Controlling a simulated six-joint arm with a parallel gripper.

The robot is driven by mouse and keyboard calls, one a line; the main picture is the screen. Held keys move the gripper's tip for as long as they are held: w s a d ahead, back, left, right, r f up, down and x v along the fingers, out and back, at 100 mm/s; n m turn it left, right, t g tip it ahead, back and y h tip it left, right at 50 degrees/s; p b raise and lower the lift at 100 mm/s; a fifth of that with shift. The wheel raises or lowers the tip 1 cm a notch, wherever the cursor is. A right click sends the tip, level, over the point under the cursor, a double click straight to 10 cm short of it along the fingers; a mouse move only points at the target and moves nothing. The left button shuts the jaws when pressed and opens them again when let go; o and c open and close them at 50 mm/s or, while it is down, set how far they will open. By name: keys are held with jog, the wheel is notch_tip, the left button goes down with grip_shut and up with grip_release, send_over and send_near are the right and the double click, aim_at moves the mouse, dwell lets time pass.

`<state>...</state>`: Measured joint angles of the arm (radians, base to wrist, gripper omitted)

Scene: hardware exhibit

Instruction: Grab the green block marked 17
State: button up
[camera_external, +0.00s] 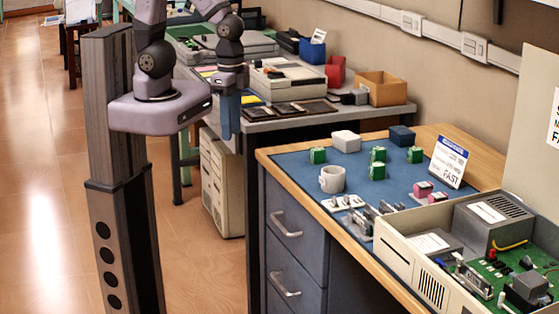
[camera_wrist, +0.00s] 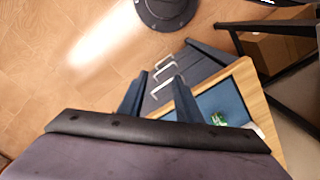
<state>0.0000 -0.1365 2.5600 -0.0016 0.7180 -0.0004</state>
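Several small green blocks with white markings stand on the blue mat (camera_external: 295,172) of the wooden desk: a left one (camera_external: 318,155), two close together in the middle (camera_external: 378,154) (camera_external: 377,171), and a right one (camera_external: 415,154). The numbers are too small to read, so I cannot tell which is 17. My gripper (camera_external: 229,120) hangs left of the desk, well away from the blocks. In the wrist view my gripper (camera_wrist: 160,82) has its two blue fingers apart with nothing between them. Green blocks (camera_wrist: 218,118) show small at lower right there, partly hidden.
A white mug (camera_external: 332,179), white box (camera_external: 346,141), dark blue box (camera_external: 402,135), pink blocks (camera_external: 423,189) and a sign (camera_external: 448,161) share the desk. An open computer case (camera_external: 400,228) fills its front right. A cluttered second desk (camera_external: 262,126) stands behind.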

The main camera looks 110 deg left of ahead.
jog(key=o, duration=0.5)
